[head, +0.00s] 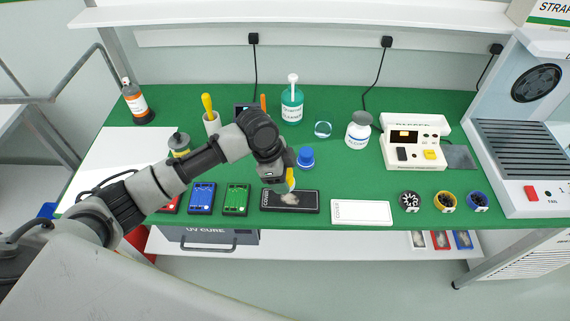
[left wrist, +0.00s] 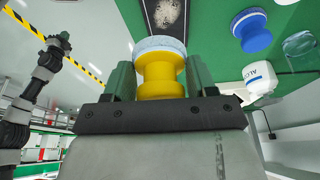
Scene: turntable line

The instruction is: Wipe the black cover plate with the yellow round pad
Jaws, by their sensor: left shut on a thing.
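The black cover plate (head: 308,206) lies flat on the green table near its front edge, with a pale dusty patch on its middle. It also shows at the top of the left wrist view (left wrist: 148,12). My left gripper (head: 284,168) is over the plate's back edge. It is shut on the yellow round pad (left wrist: 160,82), with a green finger on each side and the pale wiping face turned towards the plate. In the head view the yellow pad (head: 290,181) is partly hidden by the gripper. I cannot tell whether it touches the plate.
A blue round pad (head: 306,156) stands just behind the plate. A white plate (head: 361,212) lies to the right, green (head: 236,200) and blue (head: 201,198) boards to the left. Bottles (head: 292,104) stand behind.

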